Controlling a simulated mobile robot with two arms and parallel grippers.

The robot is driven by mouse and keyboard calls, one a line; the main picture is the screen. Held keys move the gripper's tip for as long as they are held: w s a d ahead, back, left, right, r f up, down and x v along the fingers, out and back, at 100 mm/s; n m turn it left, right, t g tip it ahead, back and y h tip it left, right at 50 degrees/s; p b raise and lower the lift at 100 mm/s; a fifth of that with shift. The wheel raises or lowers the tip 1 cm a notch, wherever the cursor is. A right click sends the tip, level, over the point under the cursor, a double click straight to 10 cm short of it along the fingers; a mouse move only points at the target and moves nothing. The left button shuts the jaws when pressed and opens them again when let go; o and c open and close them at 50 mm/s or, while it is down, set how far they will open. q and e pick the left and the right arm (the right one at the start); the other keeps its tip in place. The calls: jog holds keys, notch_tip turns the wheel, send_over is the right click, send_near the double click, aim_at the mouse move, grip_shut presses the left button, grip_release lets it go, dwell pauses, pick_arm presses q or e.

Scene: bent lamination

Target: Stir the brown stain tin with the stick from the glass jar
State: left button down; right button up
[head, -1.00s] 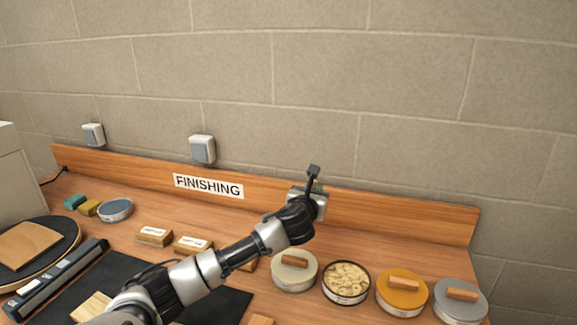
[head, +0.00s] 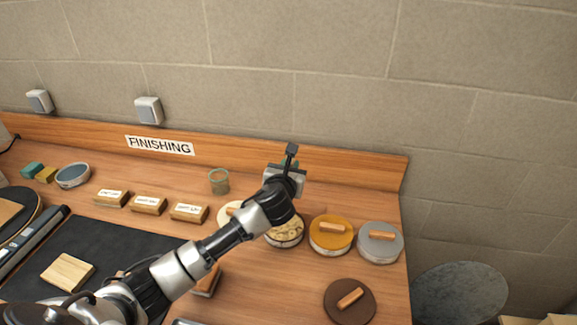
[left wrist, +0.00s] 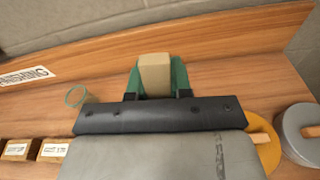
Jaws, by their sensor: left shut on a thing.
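My left gripper (head: 286,166) is raised above the back of the bench, behind the open tin. In the left wrist view its green fingers (left wrist: 158,78) are shut on a tan wooden piece (left wrist: 155,72), seen nearly end-on, which looks like the stick. Its lower end is hidden. The glass jar (head: 218,181) stands to the left at the back; it also shows in the left wrist view (left wrist: 76,96). The open tin (head: 287,240) has mottled cream and brown contents and is partly covered by my arm. A flat brown lid (head: 340,311) with a wooden handle lies in front. My right gripper is not in view.
A lidded cream tin (head: 227,218) is left of the open tin. Orange (head: 321,244) and grey (head: 379,254) lidded tins stand to the right. Labelled wooden blocks (head: 149,206) and a dark mat (head: 110,247) lie left. The bench ends at the right.

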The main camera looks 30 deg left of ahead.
pick_arm(q)
notch_tip(320, 180, down, 9)
jog(key=b, duration=0.6)
jog(key=shift+r+b, duration=0.15)
jog(key=shift+b, duration=0.15)
dwell(0.4)
